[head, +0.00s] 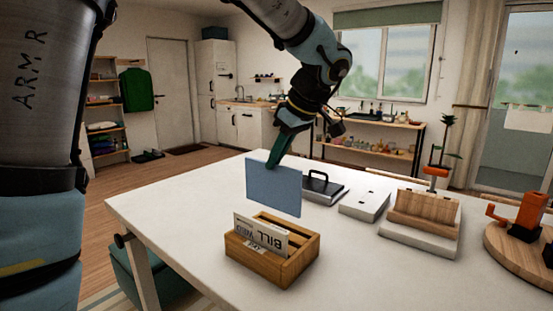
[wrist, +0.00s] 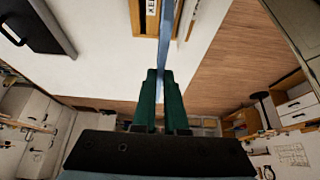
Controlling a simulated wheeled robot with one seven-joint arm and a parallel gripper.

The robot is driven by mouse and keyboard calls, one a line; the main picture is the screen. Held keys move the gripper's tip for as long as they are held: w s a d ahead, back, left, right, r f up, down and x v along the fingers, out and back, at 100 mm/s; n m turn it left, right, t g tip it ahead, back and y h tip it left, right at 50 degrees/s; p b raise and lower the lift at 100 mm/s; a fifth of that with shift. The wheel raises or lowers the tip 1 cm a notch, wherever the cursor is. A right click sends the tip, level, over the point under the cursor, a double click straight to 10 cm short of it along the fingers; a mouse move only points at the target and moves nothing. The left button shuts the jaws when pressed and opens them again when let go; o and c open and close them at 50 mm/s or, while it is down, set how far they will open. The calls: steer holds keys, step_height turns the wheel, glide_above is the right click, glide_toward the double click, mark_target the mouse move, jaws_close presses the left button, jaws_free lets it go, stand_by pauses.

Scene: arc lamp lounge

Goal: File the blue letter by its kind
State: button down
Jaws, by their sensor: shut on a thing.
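The blue letter (head: 274,188) is a flat blue card, held upright above the table. My gripper (head: 278,158) is shut on its top edge. In the wrist view the green fingers (wrist: 160,88) close on the letter (wrist: 166,40), which is seen edge-on. The wooden letter holder (head: 272,262) stands on the table below and just in front of the letter. White cards with printed words, one reading "BILL" (head: 262,238), stand in its slots. The letter's lower edge appears above the holder's back; whether they touch cannot be told. The holder also shows partly in the wrist view (wrist: 143,20).
The white table (head: 180,222) is clear left of the holder. Behind and right stand a dark handled tray (head: 322,187), a white box (head: 364,205), a wooden block on a white base (head: 425,212) and an orange device on a round board (head: 525,222).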

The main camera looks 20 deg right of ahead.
mark_target(296, 170)
steer(key=shift+r, duration=0.1)
step_height(296, 170, down, 6)
steer(key=b, duration=0.6)
steer(key=shift+s+r, duration=0.1)
steer(key=shift+r, duration=0.15)
steer(key=shift+f+b, duration=0.8)
steer(key=shift+b, duration=0.75)
stand_by(1.0)
steer(key=shift+f+b, duration=1.35)
steer(key=shift+f, duration=0.1)
steer(key=c, duration=0.9)
jaws_free()
steer(key=shift+r, duration=0.1)
steer(key=v, duration=1)
steer(key=shift+s+d+r+b, duration=0.1)
steer(key=shift+s+r+b, duration=0.15)
steer(key=shift+b, duration=0.15)
